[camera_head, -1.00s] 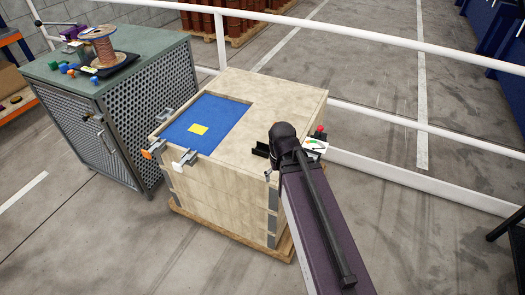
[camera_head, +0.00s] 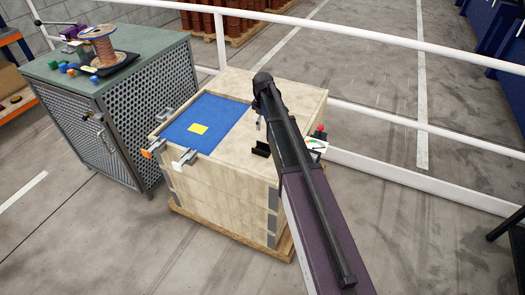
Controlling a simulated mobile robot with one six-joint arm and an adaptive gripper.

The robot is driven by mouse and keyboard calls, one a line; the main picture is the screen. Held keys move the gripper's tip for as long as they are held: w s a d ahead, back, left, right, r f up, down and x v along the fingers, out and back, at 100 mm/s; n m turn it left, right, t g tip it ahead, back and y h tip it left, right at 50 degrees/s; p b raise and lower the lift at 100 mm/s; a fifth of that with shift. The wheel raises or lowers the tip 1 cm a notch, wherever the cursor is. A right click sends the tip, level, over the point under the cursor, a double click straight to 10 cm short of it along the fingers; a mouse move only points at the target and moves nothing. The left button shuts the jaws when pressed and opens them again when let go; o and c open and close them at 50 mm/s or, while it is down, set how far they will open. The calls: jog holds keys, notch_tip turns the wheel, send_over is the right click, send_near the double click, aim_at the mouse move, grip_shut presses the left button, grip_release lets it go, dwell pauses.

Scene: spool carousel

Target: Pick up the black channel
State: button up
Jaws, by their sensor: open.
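The black channel (camera_head: 261,149) is a small dark piece lying on the pale wooden top of the crate, right of the blue mat. My arm reaches over the crate from the lower right. Only a small tip of my gripper (camera_head: 258,125) shows below the arm's dark end, just beyond the channel in the picture. The rest of the gripper is hidden behind the arm. It is open, appears apart from the channel, and nothing shows in it.
The blue mat (camera_head: 178,130) carries a yellow square (camera_head: 198,129), with clamps (camera_head: 184,160) at its edge. A card (camera_head: 316,144) and a red-topped item (camera_head: 320,131) are at the crate's right. A green-topped cabinet (camera_head: 60,83) with a spool (camera_head: 99,47) stands left. White rails run behind.

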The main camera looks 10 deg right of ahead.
jog(key=shift+w+f, duration=0.1)
jog(key=shift+f, duration=0.05)
dwell(0.3)
jog(key=b, duration=0.9)
send_over(262, 147)
jog(key=s, duration=0.2)
notch_tip(262, 147, down, 8)
jog(key=shift+s+f, duration=0.1)
jog(key=shift+f, duration=0.1)
jog(key=shift+f, duration=0.1)
jog(key=shift+s+a+f+b, duration=0.15)
jog(key=shift+f+b, duration=2.25)
jog(key=shift+f, duration=0.1)
jog(key=c, duration=1)
